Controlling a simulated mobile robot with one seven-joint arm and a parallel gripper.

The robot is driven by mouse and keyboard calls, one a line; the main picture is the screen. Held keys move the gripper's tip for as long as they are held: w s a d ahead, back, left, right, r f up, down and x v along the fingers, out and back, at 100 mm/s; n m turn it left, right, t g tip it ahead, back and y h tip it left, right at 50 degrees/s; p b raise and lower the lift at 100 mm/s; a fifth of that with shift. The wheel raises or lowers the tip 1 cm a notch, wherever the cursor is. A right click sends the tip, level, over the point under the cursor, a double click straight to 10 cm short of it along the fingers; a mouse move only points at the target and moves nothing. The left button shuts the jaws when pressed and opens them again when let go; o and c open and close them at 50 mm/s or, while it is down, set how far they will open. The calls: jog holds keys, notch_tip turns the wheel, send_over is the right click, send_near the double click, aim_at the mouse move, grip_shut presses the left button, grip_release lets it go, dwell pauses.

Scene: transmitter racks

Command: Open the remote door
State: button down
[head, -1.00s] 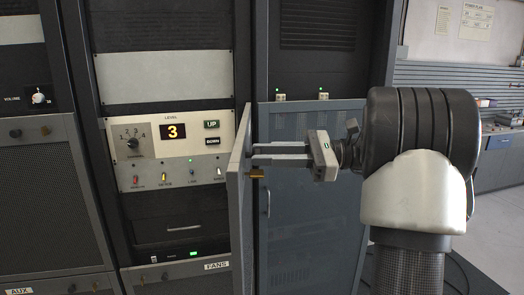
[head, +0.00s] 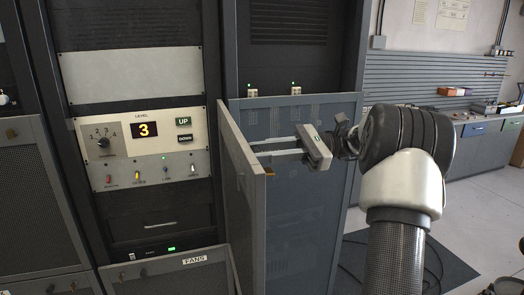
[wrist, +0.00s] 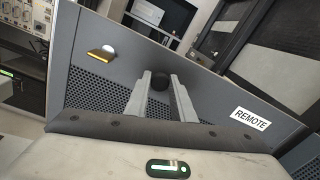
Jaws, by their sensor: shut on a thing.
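The remote door (head: 240,190) is a grey panel hinged on the rack, swung well out so that I see its edge and inner side in the head view. My gripper (head: 262,148) reaches the door from the right in the head view.
Behind the opened door, the rack shows a control panel (head: 145,153) with a level display reading 3, UP and DOWN buttons and several switches. A FANS panel (head: 170,272) lies below. A closed blue-grey cabinet door (head: 312,200) stands close behind my gripper. Open floor (head: 480,225) lies to the right.

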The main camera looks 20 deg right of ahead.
jog(key=c, duration=1.5)
grip_release()
jog(key=d, duration=0.4)
jog(key=s+d, duration=0.1)
jog(key=d, duration=0.7)
jog(key=shift+s, duration=0.2)
